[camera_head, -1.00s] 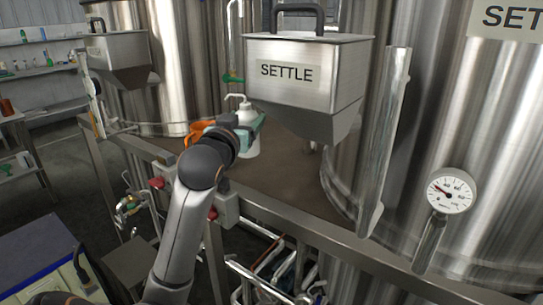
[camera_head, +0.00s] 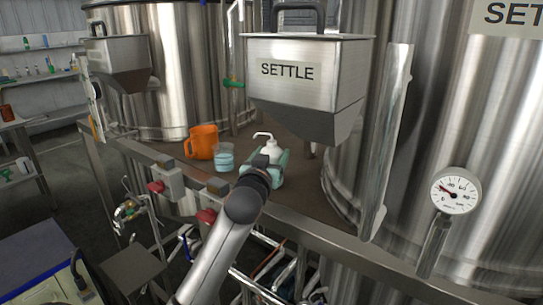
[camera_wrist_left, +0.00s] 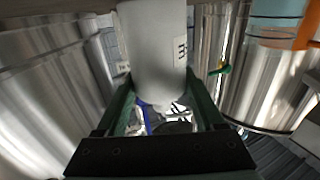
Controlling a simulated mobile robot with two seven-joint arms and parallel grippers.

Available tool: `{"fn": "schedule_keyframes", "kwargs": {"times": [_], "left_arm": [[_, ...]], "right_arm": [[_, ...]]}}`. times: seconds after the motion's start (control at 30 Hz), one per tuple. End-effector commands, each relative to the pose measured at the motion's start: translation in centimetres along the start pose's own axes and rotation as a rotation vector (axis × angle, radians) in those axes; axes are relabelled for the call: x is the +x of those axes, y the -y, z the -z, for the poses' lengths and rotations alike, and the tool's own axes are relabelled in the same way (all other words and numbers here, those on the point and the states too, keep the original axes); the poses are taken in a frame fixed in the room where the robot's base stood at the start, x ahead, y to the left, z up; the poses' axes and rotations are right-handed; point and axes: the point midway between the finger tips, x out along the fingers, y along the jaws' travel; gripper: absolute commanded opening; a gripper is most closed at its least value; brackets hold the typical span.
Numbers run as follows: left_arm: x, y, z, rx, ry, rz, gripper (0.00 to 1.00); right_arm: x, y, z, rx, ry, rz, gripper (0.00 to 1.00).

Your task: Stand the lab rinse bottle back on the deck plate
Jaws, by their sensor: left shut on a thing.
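The lab rinse bottle (camera_head: 270,148) is white with a bent spout at its top and looks upright. My left gripper (camera_head: 276,168) is shut on its body, with green fingers on either side. In the left wrist view the white bottle (camera_wrist_left: 155,50) is between the fingers of my left gripper (camera_wrist_left: 160,95), with part of a dark printed mark showing. The brown deck plate (camera_head: 305,196) is below and around it. The arm hides the bottle's base, so I cannot tell whether it touches the deck. My right gripper is not in view.
An orange jug (camera_head: 203,142) and a clear beaker with blue liquid (camera_head: 224,158) stand on the deck to the left. The SETTLE hopper (camera_head: 300,85) hangs close above and right of the bottle. A steel rail (camera_head: 330,240) edges the deck in front. A steel tank stands at right.

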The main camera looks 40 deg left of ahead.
Motion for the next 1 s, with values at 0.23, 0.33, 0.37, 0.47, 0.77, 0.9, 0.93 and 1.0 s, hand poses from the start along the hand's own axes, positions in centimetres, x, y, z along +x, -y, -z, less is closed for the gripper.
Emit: {"fn": "schedule_keyframes", "kwargs": {"times": [0.23,0.33,0.37,0.47,0.77,0.9,0.93,1.0], "left_arm": [[0.0,0.0,-0.3,-0.001,0.000,0.000,0.73],[0.0,0.0,-0.3,-0.001,0.000,0.000,0.85],[0.0,0.0,-0.3,-0.001,0.000,0.000,0.88],[0.0,0.0,-0.3,-0.001,0.000,0.000,0.99],[0.0,0.0,0.1,0.000,-0.001,0.000,1.00],[-1.2,-0.1,0.0,-0.001,0.000,-0.002,1.00],[-1.6,-0.1,-0.1,-0.001,0.001,-0.002,1.00],[-2.8,-0.1,-0.1,-0.001,0.000,-0.002,1.00]], "right_arm": [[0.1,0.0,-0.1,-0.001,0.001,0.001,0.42],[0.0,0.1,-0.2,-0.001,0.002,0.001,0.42],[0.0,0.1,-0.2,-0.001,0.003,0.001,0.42],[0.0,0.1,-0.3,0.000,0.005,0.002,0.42],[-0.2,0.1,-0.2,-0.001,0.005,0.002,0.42],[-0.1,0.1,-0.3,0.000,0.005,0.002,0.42],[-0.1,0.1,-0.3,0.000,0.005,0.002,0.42],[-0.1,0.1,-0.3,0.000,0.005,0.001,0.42]]}}
